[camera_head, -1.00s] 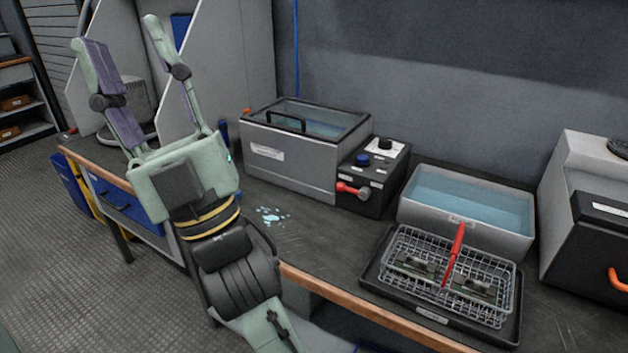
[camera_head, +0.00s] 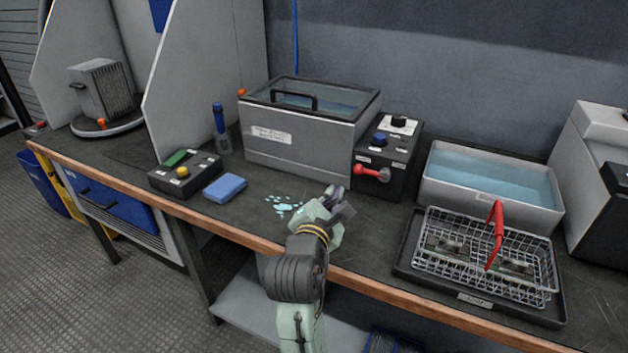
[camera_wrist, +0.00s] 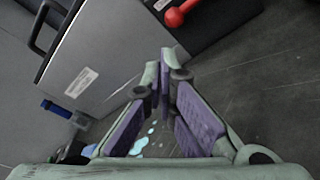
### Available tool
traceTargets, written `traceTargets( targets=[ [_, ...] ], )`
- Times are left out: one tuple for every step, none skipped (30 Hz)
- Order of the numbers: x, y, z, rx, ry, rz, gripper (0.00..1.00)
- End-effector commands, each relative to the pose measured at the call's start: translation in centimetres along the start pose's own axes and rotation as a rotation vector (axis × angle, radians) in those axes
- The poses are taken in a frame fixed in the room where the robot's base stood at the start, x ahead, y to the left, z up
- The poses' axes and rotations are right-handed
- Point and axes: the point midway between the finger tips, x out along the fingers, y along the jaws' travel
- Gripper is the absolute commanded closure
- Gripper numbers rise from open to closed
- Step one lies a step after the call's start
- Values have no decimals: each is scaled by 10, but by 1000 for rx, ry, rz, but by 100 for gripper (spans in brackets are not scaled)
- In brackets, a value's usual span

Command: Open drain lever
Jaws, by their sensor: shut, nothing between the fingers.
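The red drain lever (camera_head: 372,173) sticks out to the left from the front of a dark control box (camera_head: 389,160) with a blue knob and a black knob. The box stands against the right side of a grey, lidded tank (camera_head: 300,150). My gripper (camera_head: 342,197) is over the bench in front of the tank, left of and nearer than the lever, not touching it. In the wrist view, my gripper's fingertips (camera_wrist: 166,58) are together and empty. The lever's red knob (camera_wrist: 174,17) lies beyond them at the top, and the tank (camera_wrist: 105,55) at upper left.
A wire basket with a red handle (camera_head: 495,235) sits on a black tray right of my gripper, before an open water bin (camera_head: 490,190). A puddle (camera_head: 285,206) is beside my gripper.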

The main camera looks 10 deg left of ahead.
Motion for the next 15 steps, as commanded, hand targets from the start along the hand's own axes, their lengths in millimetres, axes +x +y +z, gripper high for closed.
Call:
traceTargets(
  targets=[
    [2, -11, 1, -27, -2, -30, 100],
    [2, -15, 1, -41, -2, -41, 100],
    [2, -18, 1, -52, -2, -51, 100],
    [2, -20, 1, -57, -1, -55, 100],
    [2, -20, 1, -61, -1, -57, 100],
    [2, -21, 2, -63, -1, -58, 100],
    [2, -20, 1, -63, -1, -58, 100],
    [2, -20, 1, -62, -1, -57, 100],
    [2, -20, 1, -62, -1, -56, 100],
    [2, -20, 1, -61, -1, -56, 100],
    [2, -20, 1, -61, -1, -56, 100],
    [2, -20, 1, -61, -1, -55, 100],
    [3, -19, 1, -60, -1, -55, 100],
    [3, -19, 1, -60, -1, -55, 100],
    [5, -19, 2, -60, -1, -55, 100]
  ],
)
